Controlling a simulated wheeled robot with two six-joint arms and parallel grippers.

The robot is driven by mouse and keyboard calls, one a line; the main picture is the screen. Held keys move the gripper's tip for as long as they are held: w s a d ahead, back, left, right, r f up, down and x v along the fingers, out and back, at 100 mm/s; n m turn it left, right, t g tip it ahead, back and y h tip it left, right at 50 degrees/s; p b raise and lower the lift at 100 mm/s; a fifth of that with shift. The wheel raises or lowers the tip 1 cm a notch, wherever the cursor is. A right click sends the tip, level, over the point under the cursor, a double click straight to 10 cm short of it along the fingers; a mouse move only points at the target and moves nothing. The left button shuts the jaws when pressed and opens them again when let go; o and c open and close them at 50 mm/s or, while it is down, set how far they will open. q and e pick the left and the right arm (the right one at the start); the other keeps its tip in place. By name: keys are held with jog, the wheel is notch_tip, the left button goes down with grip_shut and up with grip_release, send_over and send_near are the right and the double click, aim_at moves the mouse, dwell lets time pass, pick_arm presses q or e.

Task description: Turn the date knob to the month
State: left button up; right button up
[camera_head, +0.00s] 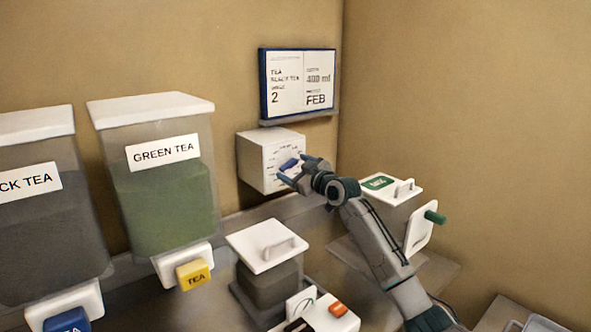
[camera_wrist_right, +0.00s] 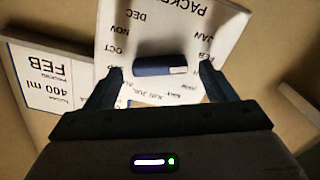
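The date knob (camera_wrist_right: 160,65) is a dark blue bar on the white dial face, with a pale mark at its right end in the right wrist view. Month labels ring it; DEC, NOV, OCT and JAN are readable, others blurred. In the head view the knob (camera_head: 289,164) is on the front of a white box (camera_head: 262,163) on the wall. My right gripper (camera_wrist_right: 162,83) is open, with one finger on each side of the knob and gaps visible; in the head view it (camera_head: 301,170) is at the dial. The sign (camera_head: 298,83) above reads FEB. My left gripper is out of view.
Tea bins, including green tea (camera_head: 165,190), hang at the left. A lidded container (camera_head: 268,245) stands below the dial box. The wall corner is close on the right.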

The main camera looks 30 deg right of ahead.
jog(key=shift+s+f, duration=0.15)
jog(key=shift+s, duration=0.3)
jog(key=s+b, duration=0.3)
jog(key=s, duration=0.7)
jog(key=shift+d+b, duration=0.35)
jog(key=shift+d, duration=0.05)
